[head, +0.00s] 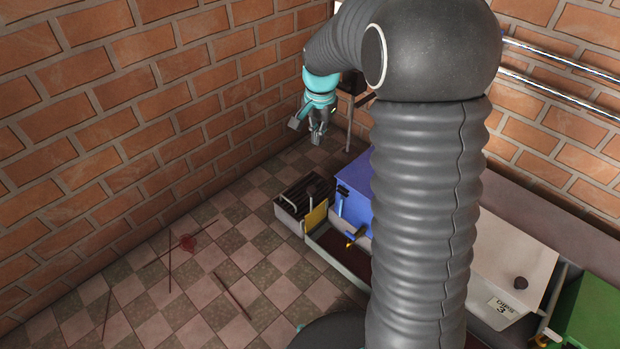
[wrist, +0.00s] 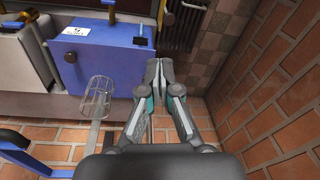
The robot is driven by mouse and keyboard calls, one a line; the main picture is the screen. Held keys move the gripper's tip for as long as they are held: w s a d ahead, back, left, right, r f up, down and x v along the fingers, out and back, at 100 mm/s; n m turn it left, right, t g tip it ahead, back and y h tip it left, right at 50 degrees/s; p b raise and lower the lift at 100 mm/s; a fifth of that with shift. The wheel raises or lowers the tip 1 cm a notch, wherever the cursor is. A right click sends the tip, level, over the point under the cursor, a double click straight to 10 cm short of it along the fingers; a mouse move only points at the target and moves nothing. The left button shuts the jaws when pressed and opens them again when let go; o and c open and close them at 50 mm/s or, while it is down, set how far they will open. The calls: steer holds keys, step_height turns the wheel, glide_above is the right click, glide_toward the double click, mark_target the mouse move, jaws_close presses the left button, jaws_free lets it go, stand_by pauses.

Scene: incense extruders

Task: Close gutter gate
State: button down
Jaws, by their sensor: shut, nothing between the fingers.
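A yellow plate (head: 316,216), which looks like the gutter gate, stands upright at the far end of the trough (head: 341,252), beside a dark grated box (head: 295,203). I cannot tell whether it is fully lowered. My gripper (head: 318,138) is in the air near the brick corner, above and apart from the plate. In the wrist view the fingers (wrist: 159,69) are together and hold nothing. The grate (wrist: 187,22) shows beyond them in that view, where the plate is not clear.
A clear ribbed cylinder (wrist: 97,97) is left of the fingers. Brick walls are close. Thin sticks (head: 232,296) lie on the open tiled floor.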

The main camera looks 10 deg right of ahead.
mark_target(312, 188)
steer(key=w+f, duration=0.2)
steer(key=f, duration=0.6)
steer(key=w+f+m, duration=0.1)
steer(key=w+f, duration=0.1)
steer(key=f, duration=0.6)
steer(key=w+f+m+g+b, duration=0.1)
steer(key=w+f, duration=0.1)
steer(key=f, duration=0.7)
steer(key=shift+w, duration=0.3)
steer(key=shift+f, duration=0.1)
step_height(312, 188, down, 5)
steer(key=b, duration=0.2)
steer(key=shift+b, duration=0.4)
steer(key=shift+r, duration=0.2)
steer(key=shift+r+p, duration=0.45)
steer(key=shift+r, duration=0.05)
step_height(312, 188, up, 14)
steer(key=p, duration=0.2)
steer(key=shift+f, duration=0.2)
